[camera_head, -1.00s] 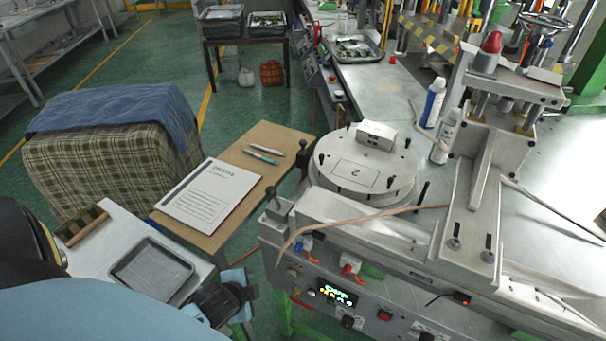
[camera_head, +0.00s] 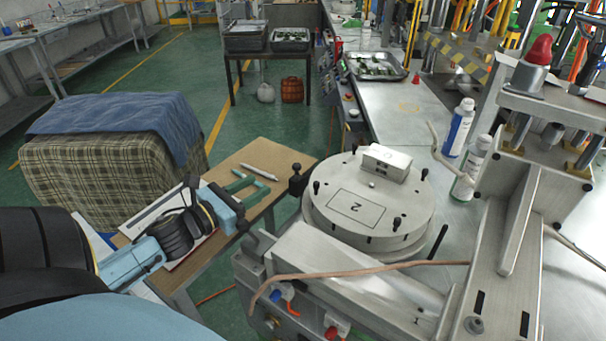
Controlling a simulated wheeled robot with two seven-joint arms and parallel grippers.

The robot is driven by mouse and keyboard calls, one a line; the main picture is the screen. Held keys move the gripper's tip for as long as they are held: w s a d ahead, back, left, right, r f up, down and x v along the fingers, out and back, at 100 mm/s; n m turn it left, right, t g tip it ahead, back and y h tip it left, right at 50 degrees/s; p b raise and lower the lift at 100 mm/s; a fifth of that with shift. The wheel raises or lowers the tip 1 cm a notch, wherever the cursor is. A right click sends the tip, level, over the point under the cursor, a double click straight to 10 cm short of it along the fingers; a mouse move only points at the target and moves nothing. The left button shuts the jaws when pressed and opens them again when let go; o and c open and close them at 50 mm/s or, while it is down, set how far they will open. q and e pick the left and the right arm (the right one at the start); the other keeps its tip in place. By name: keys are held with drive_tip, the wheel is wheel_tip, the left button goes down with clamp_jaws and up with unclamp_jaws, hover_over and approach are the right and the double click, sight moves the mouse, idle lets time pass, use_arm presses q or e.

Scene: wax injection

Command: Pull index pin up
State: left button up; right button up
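A round metal mould (camera_head: 372,212) marked 2 sits on the machine, with several short black pins and a block on top. A black knob on a post (camera_head: 297,180) stands upright at the mould's left side; it looks like the index pin, though nothing labels it. My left gripper (camera_head: 255,189), with two green fingers apart, reaches in from the left over the brown board. It is left of the black knob, apart from it, and appears empty. My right gripper is not in view.
The brown board (camera_head: 262,153) carries a white pen (camera_head: 260,172) and a paper (camera_head: 150,216) partly hidden by my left arm. A copper tube (camera_head: 350,271) crosses the machine front. A cloth-covered stack (camera_head: 110,150) is at left.

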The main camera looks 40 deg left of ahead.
sight(294, 168)
use_arm(q)
drive_tip(key=shift+w+f, duration=0.1)
drive_tip(key=shift+f, duration=0.5)
drive_tip(key=shift+w+f+b, duration=0.15)
drive_tip(key=shift+w+b, duration=0.05)
drive_tip(key=shift+b, duration=0.1)
drive_tip(key=w, duration=0.8)
drive_tip(key=w+d, duration=0.1)
drive_tip(key=w, duration=0.3)
drive_tip(key=shift+w, duration=0.6)
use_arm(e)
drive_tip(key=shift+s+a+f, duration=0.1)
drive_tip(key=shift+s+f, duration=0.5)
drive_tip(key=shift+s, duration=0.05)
use_arm(q)
clamp_jaws()
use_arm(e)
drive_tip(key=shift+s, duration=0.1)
